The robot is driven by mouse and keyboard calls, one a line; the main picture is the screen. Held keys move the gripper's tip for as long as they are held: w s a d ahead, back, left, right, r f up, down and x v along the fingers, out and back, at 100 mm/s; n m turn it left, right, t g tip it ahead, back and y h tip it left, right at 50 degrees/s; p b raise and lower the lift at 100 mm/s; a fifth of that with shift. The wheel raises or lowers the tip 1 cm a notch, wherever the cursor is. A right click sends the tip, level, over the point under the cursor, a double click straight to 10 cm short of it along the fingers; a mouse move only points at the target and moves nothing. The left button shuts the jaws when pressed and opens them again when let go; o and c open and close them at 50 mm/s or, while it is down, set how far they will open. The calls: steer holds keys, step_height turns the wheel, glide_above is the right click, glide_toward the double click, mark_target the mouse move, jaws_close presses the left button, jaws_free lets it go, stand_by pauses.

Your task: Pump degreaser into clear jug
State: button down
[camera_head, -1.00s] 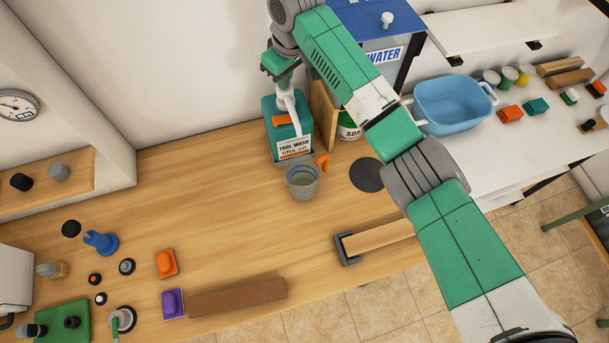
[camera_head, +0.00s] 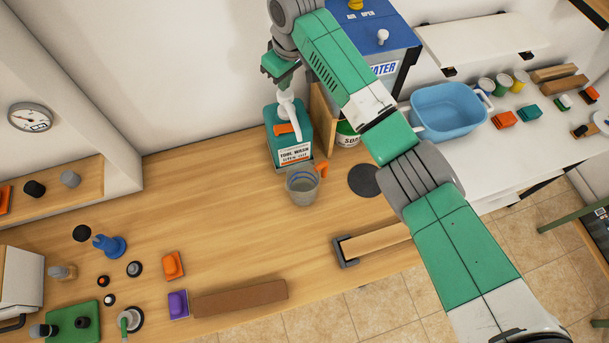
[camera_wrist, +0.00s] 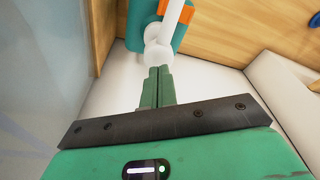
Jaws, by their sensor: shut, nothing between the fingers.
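A teal container (camera_head: 290,143) labelled "TOOL WASH" stands against the wall at the back of the wooden counter, with a white pump (camera_head: 287,107) on top. The label's lower line is too small to read surely. A clear jug (camera_head: 302,187) with an orange handle stands in front of it, below the pump's spout. I cannot tell its contents. My gripper (camera_head: 285,84) is shut and empty, just above the pump head. In the wrist view the closed fingers (camera_wrist: 158,72) point at the round white pump top (camera_wrist: 157,52); they look touching or very close.
A dark round disc (camera_head: 364,180) lies right of the jug. A soap tub (camera_head: 347,134) and a blue water tank (camera_head: 385,45) stand behind my arm. A blue basin (camera_head: 448,110) is at right. Small items and a brown block (camera_head: 240,298) lie front left; the counter's middle is clear.

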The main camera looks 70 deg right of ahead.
mark_target(285, 93)
steer(key=shift+f, duration=0.15)
stand_by(0.3)
steer(key=shift+f+b, duration=0.45)
steer(key=shift+f, duration=1.15)
steer(key=shift+r, duration=0.1)
step_height(285, 93, up, 4)
steer(key=p, duration=0.4)
steer(key=shift+f, duration=0.35)
